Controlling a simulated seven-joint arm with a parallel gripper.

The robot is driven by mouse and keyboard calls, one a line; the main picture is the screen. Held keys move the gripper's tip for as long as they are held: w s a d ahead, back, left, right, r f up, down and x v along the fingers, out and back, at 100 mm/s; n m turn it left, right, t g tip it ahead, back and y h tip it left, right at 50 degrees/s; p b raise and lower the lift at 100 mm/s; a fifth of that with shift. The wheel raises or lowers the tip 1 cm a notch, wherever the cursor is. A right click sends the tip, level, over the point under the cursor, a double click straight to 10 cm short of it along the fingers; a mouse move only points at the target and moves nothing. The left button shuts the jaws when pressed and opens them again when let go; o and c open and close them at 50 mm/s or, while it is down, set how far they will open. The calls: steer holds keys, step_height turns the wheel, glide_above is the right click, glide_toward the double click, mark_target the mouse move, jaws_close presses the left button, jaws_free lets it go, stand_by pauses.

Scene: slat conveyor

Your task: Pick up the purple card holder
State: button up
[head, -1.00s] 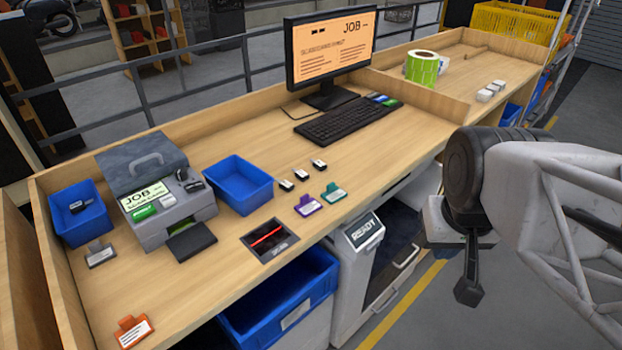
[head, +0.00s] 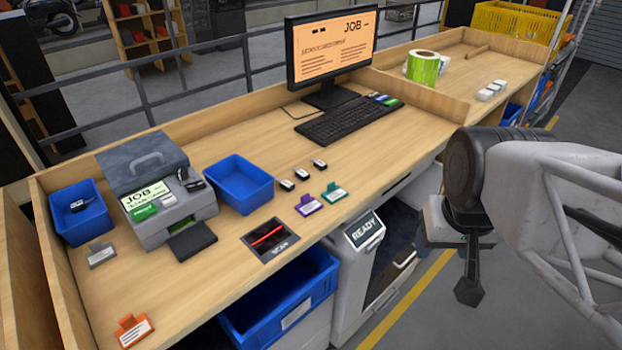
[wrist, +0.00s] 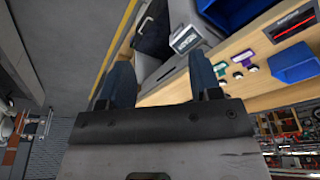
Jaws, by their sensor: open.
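The purple card holder (head: 309,205) lies on the wooden counter, between the scan pad and a green card holder (head: 333,193). A white label shows on its front. In the wrist view the purple card holder (wrist: 243,56) shows small, beyond the fingers, next to the green one. My gripper (head: 470,290) hangs at the right in the head view, off the counter's front edge and well apart from the purple holder. In the wrist view my gripper (wrist: 163,80) has its two dark fingers spread with nothing between them.
Three small black-and-white pieces (head: 302,174) lie behind the purple holder. A blue bin (head: 240,203), a printer-like machine (head: 170,225) and the scan pad (head: 270,241) are to its left. Grey and orange card holders lie farther left. The monitor (head: 330,50) and keyboard (head: 348,120) stand behind.

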steer(key=o, duration=0.3)
steer(key=n+g, duration=0.3)
steer(key=n, duration=0.5)
glide_above(307, 196)
steer(key=f, duration=0.8)
steer(key=shift+s+d, duration=0.15)
steer(key=shift+d, duration=0.1)
steer(key=shift+a+f+n, duration=0.2)
steer(key=shift+a+n, duration=0.05)
steer(key=shift+n, duration=0.05)
steer(key=shift+f, duration=0.1)
steer(key=shift+f, duration=1.2)
